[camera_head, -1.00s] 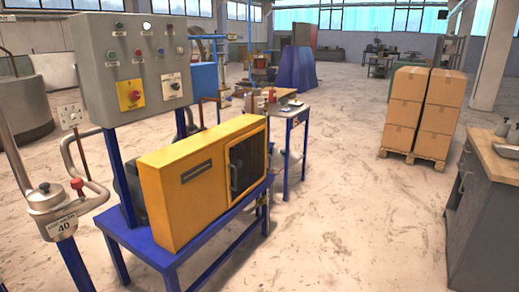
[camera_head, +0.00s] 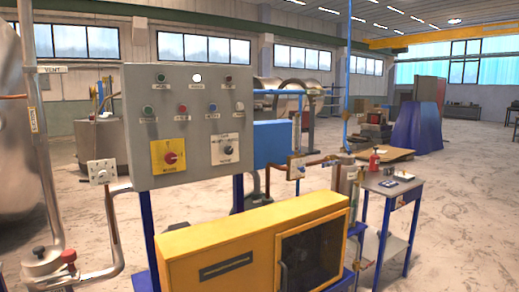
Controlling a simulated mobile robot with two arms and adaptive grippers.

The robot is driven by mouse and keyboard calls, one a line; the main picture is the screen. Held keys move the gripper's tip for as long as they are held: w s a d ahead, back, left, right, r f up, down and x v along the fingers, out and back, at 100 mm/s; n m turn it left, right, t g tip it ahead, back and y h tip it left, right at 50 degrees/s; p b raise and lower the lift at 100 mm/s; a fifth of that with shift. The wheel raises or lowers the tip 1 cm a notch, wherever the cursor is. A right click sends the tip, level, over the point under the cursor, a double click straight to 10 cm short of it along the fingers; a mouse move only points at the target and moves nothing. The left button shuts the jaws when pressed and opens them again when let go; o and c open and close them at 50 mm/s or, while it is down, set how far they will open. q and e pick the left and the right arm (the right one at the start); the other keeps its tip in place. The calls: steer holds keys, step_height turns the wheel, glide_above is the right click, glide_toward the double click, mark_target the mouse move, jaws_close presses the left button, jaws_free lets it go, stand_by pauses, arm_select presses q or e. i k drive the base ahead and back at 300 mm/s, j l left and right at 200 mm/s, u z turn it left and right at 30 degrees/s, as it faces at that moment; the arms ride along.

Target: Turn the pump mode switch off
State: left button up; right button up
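A grey control panel (camera_head: 203,104) stands on blue posts behind a yellow pump box (camera_head: 215,245). On its lower right is a black rotary knob on a white plate (camera_head: 226,149), which looks like the mode switch; its label is too small to read. To its left is a red rotary switch on a yellow plate (camera_head: 170,157). Several coloured buttons and lamps sit in rows above; one at the top middle is bright white. Neither of my grippers shows in the view.
A small table with a red bottle (camera_head: 374,161) stands to the right. Pipes and a valve with a red knob (camera_head: 68,256) are at the lower left. A blue box (camera_head: 271,144) sits behind the panel. Open floor lies at the far right.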

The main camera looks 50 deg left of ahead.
mark_target(228, 150)
steer(key=i+l+u, duration=0.15)
steer(key=i+u, duration=0.3)
steer(key=i+l+u, duration=0.3)
steer(key=i+u, duration=0.15)
steer(key=i, duration=0.15)
steer(key=i+l+u, duration=0.45)
steer(key=i+l, duration=0.05)
